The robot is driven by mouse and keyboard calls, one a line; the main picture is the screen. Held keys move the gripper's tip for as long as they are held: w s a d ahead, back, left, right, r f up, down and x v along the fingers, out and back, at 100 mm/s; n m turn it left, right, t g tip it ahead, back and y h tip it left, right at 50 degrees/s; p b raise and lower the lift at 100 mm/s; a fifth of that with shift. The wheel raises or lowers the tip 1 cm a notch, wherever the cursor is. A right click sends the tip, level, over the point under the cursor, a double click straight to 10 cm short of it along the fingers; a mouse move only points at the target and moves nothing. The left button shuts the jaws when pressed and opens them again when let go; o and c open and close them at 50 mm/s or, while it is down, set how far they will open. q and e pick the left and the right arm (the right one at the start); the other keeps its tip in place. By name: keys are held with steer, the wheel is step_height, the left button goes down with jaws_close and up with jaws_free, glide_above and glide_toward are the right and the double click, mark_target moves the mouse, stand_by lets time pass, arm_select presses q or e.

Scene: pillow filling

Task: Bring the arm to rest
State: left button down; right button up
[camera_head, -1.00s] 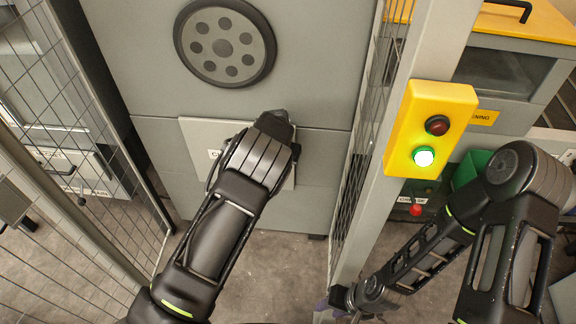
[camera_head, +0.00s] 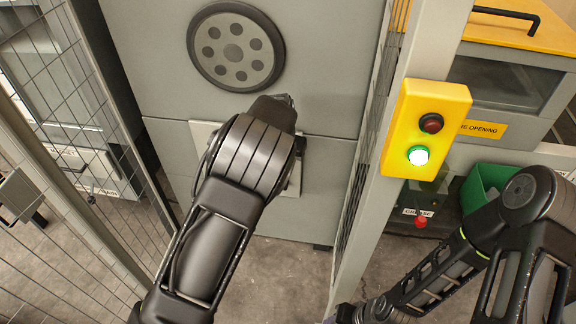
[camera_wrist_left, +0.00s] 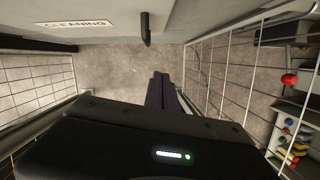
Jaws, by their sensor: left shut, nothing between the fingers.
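My left arm reaches up the middle of the head view, its wrist in front of a grey cabinet (camera_head: 330,60). The fingers are hidden behind the wrist there. In the left wrist view, my left gripper (camera_wrist_left: 160,90) is shut and empty, its dark fingers together above the bare floor. My right arm is folded at the lower right of the head view, its far end low near the bottom edge. Its gripper fingers cannot be made out.
A yellow button box (camera_head: 425,130) with a lit green button sits on a post right of my left arm. Mesh fence panels (camera_head: 85,110) stand at the left. A dark handle (camera_wrist_left: 146,29) juts out near the left fingers. A green bin (camera_head: 485,185) stands at right.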

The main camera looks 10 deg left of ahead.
stand_by(0.3)
arm_select(q)
steer(key=s+a+f+m+g, duration=0.1)
steer(key=s+a+f+m, duration=0.2)
steer(key=s+f+m, duration=0.6)
steer(key=s+a+f+m+g, duration=0.2)
steer(key=s+f+m, duration=0.4)
steer(key=s+f, duration=0.55)
steer(key=s+d+r+m+h, duration=0.1)
steer(key=s+d+m, duration=0.4)
steer(key=s+m, duration=0.3)
steer(key=s+d+r+m+h, duration=0.1)
steer(key=s+d+m+h, duration=0.1)
steer(key=s+d+m, duration=0.3)
steer(key=s+m, duration=0.3)
steer(key=shift+s+d+m+t+h, duration=0.2)
steer(key=shift+s+m+t+h, duration=0.1)
steer(key=shift+m+t, duration=0.1)
